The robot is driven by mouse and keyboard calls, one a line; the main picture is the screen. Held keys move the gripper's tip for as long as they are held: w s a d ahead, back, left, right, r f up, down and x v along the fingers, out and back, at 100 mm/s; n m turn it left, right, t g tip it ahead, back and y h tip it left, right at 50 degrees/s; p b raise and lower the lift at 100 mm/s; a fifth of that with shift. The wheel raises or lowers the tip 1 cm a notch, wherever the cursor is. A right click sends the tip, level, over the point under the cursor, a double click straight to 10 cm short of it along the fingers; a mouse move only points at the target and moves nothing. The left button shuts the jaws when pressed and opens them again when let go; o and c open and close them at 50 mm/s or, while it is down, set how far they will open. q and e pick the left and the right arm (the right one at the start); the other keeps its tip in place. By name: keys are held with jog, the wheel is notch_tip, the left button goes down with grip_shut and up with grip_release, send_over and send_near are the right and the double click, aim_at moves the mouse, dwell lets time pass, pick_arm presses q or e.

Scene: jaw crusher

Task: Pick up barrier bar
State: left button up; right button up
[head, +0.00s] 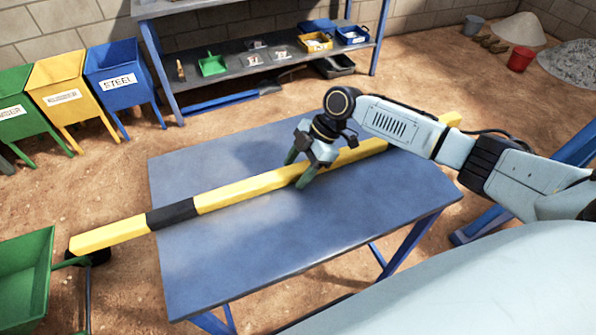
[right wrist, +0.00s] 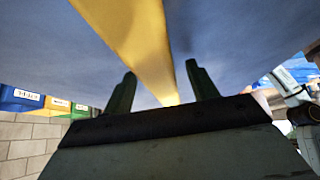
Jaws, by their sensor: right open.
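The barrier bar (head: 245,190) is a long square yellow bar with a black band near its left end. It lies slantwise across the blue table (head: 330,225) in the head view, and its left end sticks out past the table edge. My right gripper (head: 300,172) is over the bar right of the middle, pointing down, with green fingers on either side of it. In the right wrist view the bar (right wrist: 135,45) runs between the two open fingers (right wrist: 160,90). I cannot tell whether the fingers touch it. My left gripper is not in view.
A green tray or barrow (head: 25,280) stands at the lower left, near the bar's end. Yellow (head: 65,95) and blue (head: 115,72) bins stand at the back left. A shelf bench (head: 250,65) stands behind the table. The rest of the tabletop is bare.

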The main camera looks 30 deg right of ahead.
jog(key=shift+c, duration=0.2)
jog(key=c, duration=1.2)
jog(key=shift+r, duration=0.1)
grip_shut()
jog(key=shift+r, duration=0.1)
